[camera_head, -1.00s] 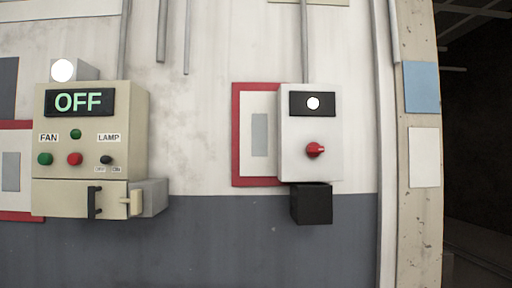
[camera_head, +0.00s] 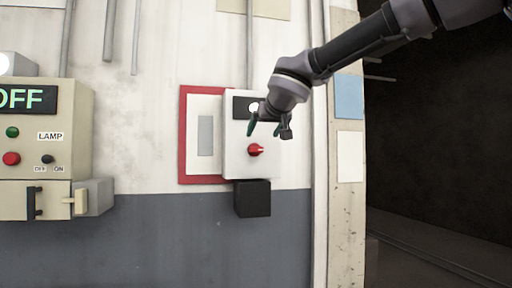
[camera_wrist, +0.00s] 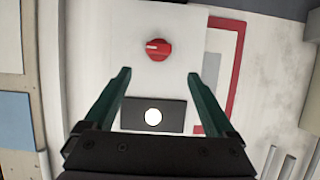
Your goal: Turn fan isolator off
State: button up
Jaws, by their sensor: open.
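A white isolator box (camera_head: 236,166) is on the wall, with a red rotary knob (camera_head: 255,150) low on its front and a black window with a lit white lamp (camera_head: 253,107) above. The knob also shows in the wrist view (camera_wrist: 158,49), inverted there, its white mark pointing to the picture's left. My gripper (camera_head: 265,131) is in front of the box, just above the knob in the head view. In the wrist view my gripper (camera_wrist: 159,73) has its green fingers spread wide with nothing between them. The knob lies beyond the fingertips, apart from them.
A beige panel (camera_head: 62,150) at the left carries a partly cut-off OFF display, buttons and a LAMP switch. A red-framed board (camera_head: 187,135) is behind the box. A black box (camera_head: 252,199) hangs below it. A pillar and dark opening are at the right.

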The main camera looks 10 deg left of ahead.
aim_at(256, 147)
jog(key=x, duration=1)
jog(key=shift+w+f, duration=0.2)
jog(key=shift+w, duration=0.05)
jog(key=c, duration=1.4)
